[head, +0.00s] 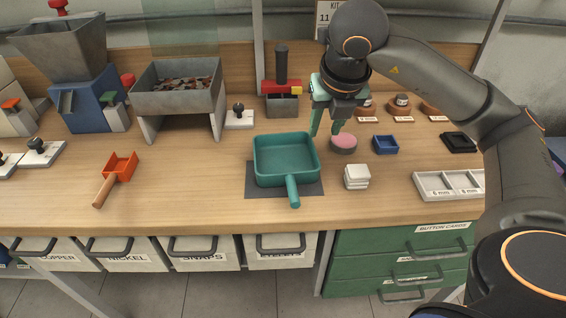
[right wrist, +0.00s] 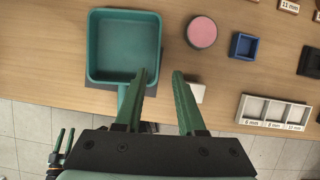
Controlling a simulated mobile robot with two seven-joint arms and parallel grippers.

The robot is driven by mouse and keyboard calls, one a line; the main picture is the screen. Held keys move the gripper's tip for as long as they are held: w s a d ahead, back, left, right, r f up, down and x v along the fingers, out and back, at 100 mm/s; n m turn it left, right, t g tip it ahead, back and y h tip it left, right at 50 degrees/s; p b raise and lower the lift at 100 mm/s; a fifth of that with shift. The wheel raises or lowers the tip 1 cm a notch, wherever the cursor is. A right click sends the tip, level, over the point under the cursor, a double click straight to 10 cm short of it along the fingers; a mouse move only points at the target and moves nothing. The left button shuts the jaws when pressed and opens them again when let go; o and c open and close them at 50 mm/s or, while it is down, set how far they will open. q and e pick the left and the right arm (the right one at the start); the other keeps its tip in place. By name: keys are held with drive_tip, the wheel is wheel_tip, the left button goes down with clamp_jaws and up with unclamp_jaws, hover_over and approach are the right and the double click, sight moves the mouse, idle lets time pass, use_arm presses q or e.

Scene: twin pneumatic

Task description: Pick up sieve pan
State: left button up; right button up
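The sieve pan is a teal square pan with a handle; it sits on a dark mat (head: 254,188) on the bench in the head view (head: 286,157). Its handle points to the front edge. In the right wrist view the pan (right wrist: 124,47) is at upper left, its handle partly hidden by a finger. My right gripper (head: 326,133) is open and empty, above the bench just right of the pan's far side; its green fingers also show in the right wrist view (right wrist: 164,76). My left gripper (right wrist: 65,139) shows small at lower left there, fingers apart and empty.
A pink round pad (head: 344,144), a blue tray (head: 386,145) and white square pieces (head: 357,177) lie right of the pan. A grey hopper bin (head: 178,98) and a red press (head: 281,88) stand behind. An orange scoop (head: 119,168) lies left, with clear bench between.

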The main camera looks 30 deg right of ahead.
drive_tip(key=b+x, duration=0.1)
drive_tip(key=x, duration=0.9)
drive_tip(key=shift+w+f, duration=0.25)
drive_tip(key=shift+f, duration=0.1)
clamp_jaws()
idle(1.0)
